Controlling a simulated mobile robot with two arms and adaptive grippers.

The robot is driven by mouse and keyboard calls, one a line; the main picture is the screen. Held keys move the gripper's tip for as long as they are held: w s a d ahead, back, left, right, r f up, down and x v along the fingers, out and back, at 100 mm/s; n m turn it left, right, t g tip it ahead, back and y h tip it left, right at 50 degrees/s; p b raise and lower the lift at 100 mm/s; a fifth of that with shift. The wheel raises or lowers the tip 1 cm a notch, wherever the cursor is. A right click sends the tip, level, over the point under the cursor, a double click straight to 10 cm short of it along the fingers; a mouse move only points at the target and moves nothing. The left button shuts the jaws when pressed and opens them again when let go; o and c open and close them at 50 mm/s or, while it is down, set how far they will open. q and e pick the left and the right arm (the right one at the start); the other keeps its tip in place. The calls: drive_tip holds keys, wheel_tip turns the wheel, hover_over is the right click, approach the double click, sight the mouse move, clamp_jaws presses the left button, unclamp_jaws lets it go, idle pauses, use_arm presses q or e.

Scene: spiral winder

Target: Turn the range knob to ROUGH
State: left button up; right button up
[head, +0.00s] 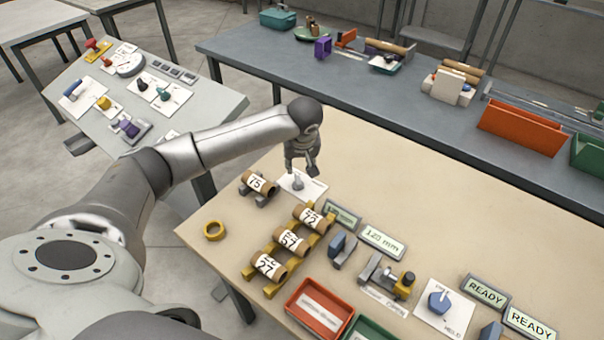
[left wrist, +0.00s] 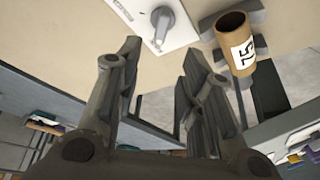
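A grey knob (head: 297,183) sits on a white plate (head: 312,189) near the far left edge of the tan table; its lettering is too small to read, so I cannot tell its setting. My left gripper (head: 304,168) is just above and behind this knob, partly overlapping the plate. In the left wrist view the gripper (left wrist: 160,62) is open and empty, with the grey knob (left wrist: 162,22) beyond the fingertips, apart from them. A second, blue knob (head: 438,301) is on another white plate at the front right. My right gripper is not in view.
A cardboard tube marked 75 (head: 258,183) lies on a grey holder close to the left gripper. Several tubes (head: 290,240) rest on yellow holders. The table's far right is clear.

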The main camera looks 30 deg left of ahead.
sight(298, 176)
use_arm(q)
drive_tip(key=x, duration=0.3)
drive_tip(key=shift+a+f+p, duration=0.1)
drive_tip(key=shift+f+p, duration=0.25)
drive_tip(key=x, duration=0.6)
drive_tip(key=shift+w+a+f, duration=0.1)
drive_tip(key=shift+f, duration=0.1)
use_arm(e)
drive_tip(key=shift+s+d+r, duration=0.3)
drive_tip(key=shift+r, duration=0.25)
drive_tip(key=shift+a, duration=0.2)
use_arm(q)
clamp_jaws()
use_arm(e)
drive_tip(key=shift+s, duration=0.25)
